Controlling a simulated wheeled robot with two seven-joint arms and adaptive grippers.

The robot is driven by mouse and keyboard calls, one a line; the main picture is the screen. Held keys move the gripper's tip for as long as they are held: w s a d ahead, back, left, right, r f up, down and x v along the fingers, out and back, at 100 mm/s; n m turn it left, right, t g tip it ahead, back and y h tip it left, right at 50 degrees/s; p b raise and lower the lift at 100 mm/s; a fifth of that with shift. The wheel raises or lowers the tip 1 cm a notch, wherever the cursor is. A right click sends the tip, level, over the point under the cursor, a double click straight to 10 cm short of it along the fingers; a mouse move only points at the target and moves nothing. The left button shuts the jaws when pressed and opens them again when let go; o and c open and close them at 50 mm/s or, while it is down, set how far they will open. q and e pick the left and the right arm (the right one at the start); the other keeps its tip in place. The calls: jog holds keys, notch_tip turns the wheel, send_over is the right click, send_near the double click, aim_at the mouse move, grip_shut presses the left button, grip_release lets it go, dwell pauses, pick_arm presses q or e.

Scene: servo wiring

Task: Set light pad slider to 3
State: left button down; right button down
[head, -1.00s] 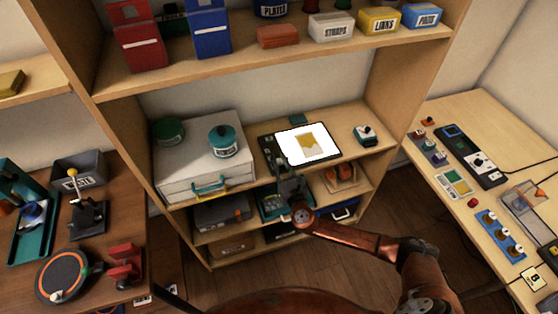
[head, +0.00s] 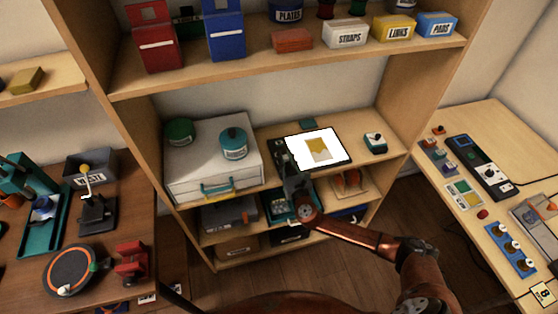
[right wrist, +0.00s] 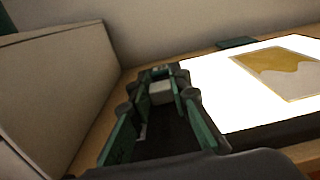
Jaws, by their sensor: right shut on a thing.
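The light pad (head: 332,158) lies on the middle shelf in the head view. Its white panel is lit and carries a yellow and tan picture (head: 319,149). In the right wrist view the glowing panel (right wrist: 215,95) is on the right. My right gripper (head: 284,160) is at the pad's left edge. In the right wrist view its fingers (right wrist: 160,85) are closed around a small pale block, which looks like the slider knob (right wrist: 161,93). The slider's markings are hidden or too small to read. My left gripper is not in view.
A white drawer box (head: 213,163) with two teal jars stands left of the pad, close to my right gripper. A small teal-and-white device (head: 375,143) sits right of the pad. The shelf above (head: 290,62) holds several boxes.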

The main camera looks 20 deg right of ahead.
jog(key=c, duration=2.2)
grip_release()
jog(key=o, duration=0.4)
jog(key=shift+o, duration=0.2)
jog(key=shift+s, duration=0.3)
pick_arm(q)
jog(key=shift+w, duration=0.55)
pick_arm(e)
jog(key=s, duration=1.1)
jog(key=shift+s+a, duration=0.2)
jog(key=shift+a, duration=0.1)
